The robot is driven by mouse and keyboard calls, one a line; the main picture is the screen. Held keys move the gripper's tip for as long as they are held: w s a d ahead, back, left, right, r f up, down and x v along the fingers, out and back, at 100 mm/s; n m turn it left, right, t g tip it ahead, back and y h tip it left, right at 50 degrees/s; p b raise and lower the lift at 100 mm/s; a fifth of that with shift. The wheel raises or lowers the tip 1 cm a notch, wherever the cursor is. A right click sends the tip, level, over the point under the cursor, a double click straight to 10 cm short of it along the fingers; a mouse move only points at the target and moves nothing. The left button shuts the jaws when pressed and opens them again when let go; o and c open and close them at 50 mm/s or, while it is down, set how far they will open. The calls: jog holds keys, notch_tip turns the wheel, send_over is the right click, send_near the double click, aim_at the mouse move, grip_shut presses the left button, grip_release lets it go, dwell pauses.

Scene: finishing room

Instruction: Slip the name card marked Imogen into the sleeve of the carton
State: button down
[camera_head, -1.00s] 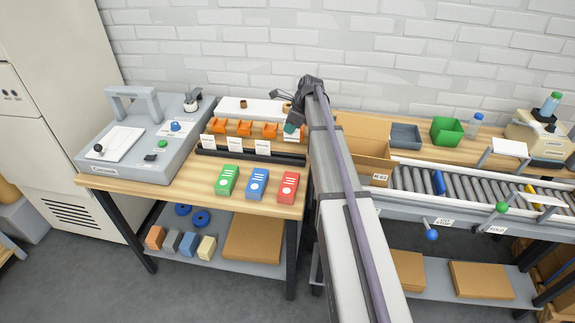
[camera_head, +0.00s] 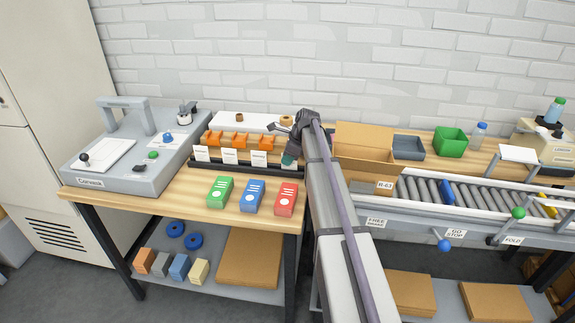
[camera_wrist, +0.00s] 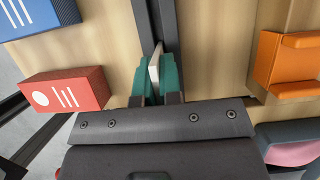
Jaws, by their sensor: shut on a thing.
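My gripper (camera_head: 289,159) is at the right end of the black card rack (camera_head: 238,166) on the wooden bench. In the wrist view its teal fingers (camera_wrist: 155,76) are shut on a thin white card (camera_wrist: 154,62), seen edge-on at the dark rack. I cannot read its name. Three white cards (camera_head: 202,155) stand upright in the rack to the left, their print too small to read. The open brown carton (camera_head: 365,160) stands right of my arm, tagged R-63. A grey patch (camera_head: 362,187) shows low on its front; I cannot tell whether it is the sleeve.
Green, blue and red boxes (camera_head: 286,199) lie in front of the rack. Orange holders (camera_head: 238,140) stand behind it. Right of the carton are a grey tray (camera_head: 408,148), a green bin (camera_head: 450,141) and the roller conveyor (camera_head: 432,193).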

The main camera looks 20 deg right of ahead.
jog(key=shift+f, duration=0.1)
jog(key=c, duration=1.3)
grip_release()
jog(key=p+v, duration=1.1)
jog(key=v, duration=0.2)
jog(key=s+a+f+n+g+h, duration=0.2)
jog(key=s+a+n+h, duration=0.1)
jog(key=s+a+n, duration=2.1)
jog(key=s+a, duration=0.2)
jog(key=s, duration=0.4)
jog(key=shift+n+g+h, duration=0.3)
jog(key=shift+n+h, duration=0.1)
jog(key=shift+o, duration=0.5)
jog(key=shift+w, duration=0.25)
